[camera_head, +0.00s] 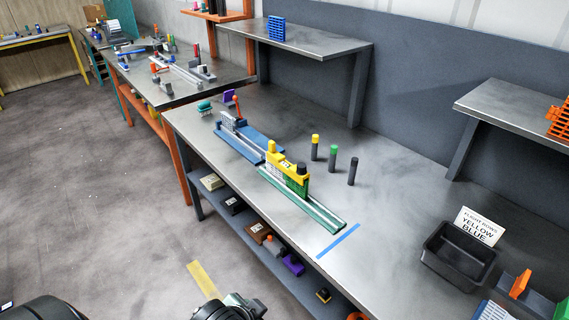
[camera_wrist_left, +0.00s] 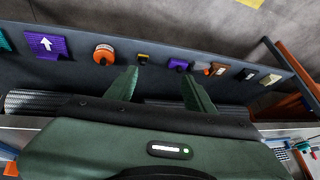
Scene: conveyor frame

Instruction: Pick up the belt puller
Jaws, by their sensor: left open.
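I cannot tell for sure which thing is the belt puller. Small parts lie on the shelf under the bench: a brown block (camera_head: 258,232), an orange-and-grey part (camera_head: 272,243), a purple part (camera_head: 292,263) and a black-and-yellow part (camera_head: 323,294). The left wrist view also shows an orange round part (camera_wrist_left: 104,53) and a purple block with a white arrow (camera_wrist_left: 45,43). My left gripper (camera_wrist_left: 160,88) has its two green fingers apart, with nothing between them, and points towards this shelf row. Dark arm parts of mine show at the bottom of the head view.
On the bench (camera_head: 385,205) stand a green rail (camera_head: 318,212) with a yellow-and-green block (camera_head: 288,173), a blue rail fixture (camera_head: 245,138), several capped cylinders (camera_head: 333,158) and a black bin (camera_head: 460,255). Raised shelves (camera_head: 310,42) stand behind.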

